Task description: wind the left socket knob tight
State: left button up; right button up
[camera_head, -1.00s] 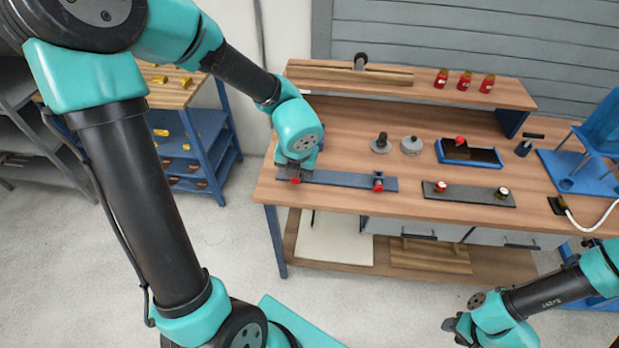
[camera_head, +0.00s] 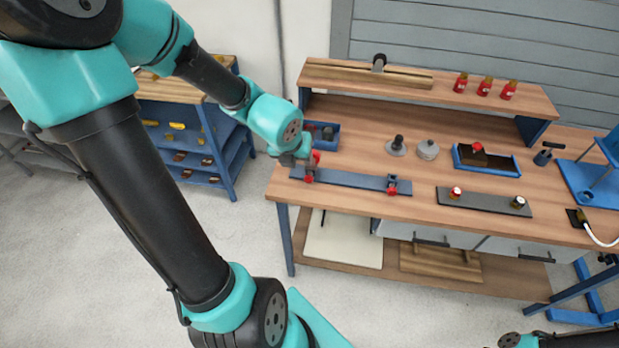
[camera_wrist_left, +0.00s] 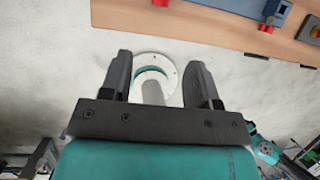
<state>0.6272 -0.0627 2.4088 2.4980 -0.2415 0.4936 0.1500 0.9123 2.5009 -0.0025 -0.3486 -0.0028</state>
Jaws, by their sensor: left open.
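A dark plate (camera_head: 485,201) on the bench carries a red-and-white knob (camera_head: 455,193) at its left end and a dark knob with a pale top (camera_head: 519,203) at its right end. A blue rail (camera_head: 350,180) lies left of it, with a red-tipped fitting (camera_head: 309,178) at its left end and another (camera_head: 392,188) near its right end. I cannot tell which pair is the sockets. My left gripper (camera_wrist_left: 158,70) is open and empty, at the rail's left end in the head view. In the left wrist view the rail (camera_wrist_left: 228,8) and a red knob (camera_wrist_left: 268,28) lie beyond the right finger. My right gripper is out of view.
Behind the rail stand a blue bin (camera_head: 326,134), a dark-knobbed disc (camera_head: 396,147), a grey round part (camera_head: 428,150) and a blue tray (camera_head: 458,160). Red jars (camera_head: 484,88) stand on the raised shelf. The bench front (camera_head: 430,207) is clear.

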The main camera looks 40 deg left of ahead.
aim_at(308, 178)
pick_arm(q)
jog(key=shift+w+f, duration=0.1)
jog(key=shift+f, duration=0.1)
jog(key=shift+x, duration=8.5)
jog(key=shift+w, duration=0.1)
jog(key=shift+c, duration=0.5)
jog(key=c, duration=0.8)
